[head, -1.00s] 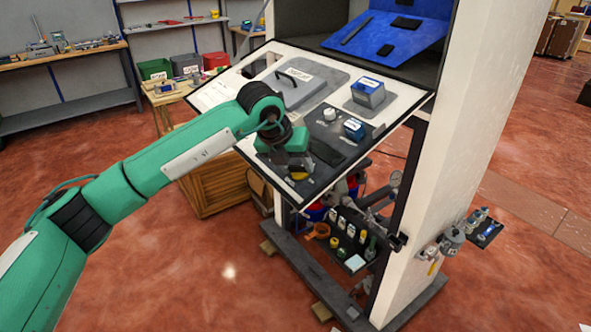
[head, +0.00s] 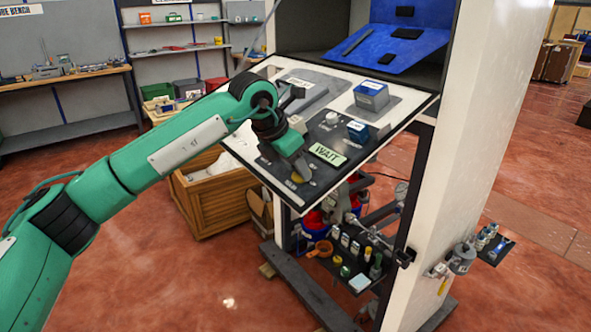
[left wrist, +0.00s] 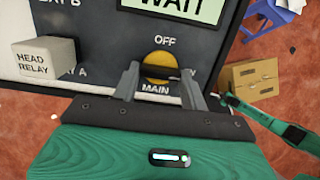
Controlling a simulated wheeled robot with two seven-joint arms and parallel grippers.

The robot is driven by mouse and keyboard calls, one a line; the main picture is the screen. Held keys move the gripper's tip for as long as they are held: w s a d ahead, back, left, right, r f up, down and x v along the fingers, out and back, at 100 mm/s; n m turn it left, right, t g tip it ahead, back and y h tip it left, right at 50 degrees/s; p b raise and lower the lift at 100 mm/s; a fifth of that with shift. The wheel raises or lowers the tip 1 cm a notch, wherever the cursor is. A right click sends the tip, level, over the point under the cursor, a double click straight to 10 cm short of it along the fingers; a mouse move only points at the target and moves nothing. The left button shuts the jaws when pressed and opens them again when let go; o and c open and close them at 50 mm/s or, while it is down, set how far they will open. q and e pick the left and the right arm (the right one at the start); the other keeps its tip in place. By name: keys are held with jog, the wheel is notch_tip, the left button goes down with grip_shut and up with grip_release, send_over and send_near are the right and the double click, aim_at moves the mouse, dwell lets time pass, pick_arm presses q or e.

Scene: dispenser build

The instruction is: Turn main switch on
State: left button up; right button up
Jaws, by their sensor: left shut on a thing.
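The main switch (left wrist: 160,64) is a round yellow knob on the dark panel, with OFF printed above and MAIN below. A dark bar lies across its middle, roughly level in the left wrist view. The label to its right is mostly hidden by a finger. My left gripper (left wrist: 160,80) is shut on the switch, one finger on each side. In the head view my left gripper (head: 298,168) is at the panel's lower corner, beside the yellow knob (head: 303,175). A green display (head: 327,153) above it reads WAIT. My right gripper cannot be made out clearly.
A HEAD RELAY block (left wrist: 42,60) stands left of the switch. A blue-topped block (head: 357,131) and a white knob (head: 331,118) are farther up the panel. A wooden crate (head: 212,200) stands below left. Open floor lies in front.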

jog(key=shift+w, duration=0.1)
pick_arm(q)
jog(key=shift+r, duration=0.1)
dwell(0.3)
jog(key=o, duration=1)
jog(key=shift+a+r, duration=0.15)
jog(key=shift+r, duration=0.05)
jog(key=b+v, duration=0.2)
jog(key=v, duration=1.1)
jog(key=shift+s+r, duration=0.1)
jog(key=shift+s, duration=0.05)
pick_arm(e)
jog(key=w, duration=0.2)
jog(key=shift+w+f, duration=0.3)
jog(key=shift+s+a, duration=0.1)
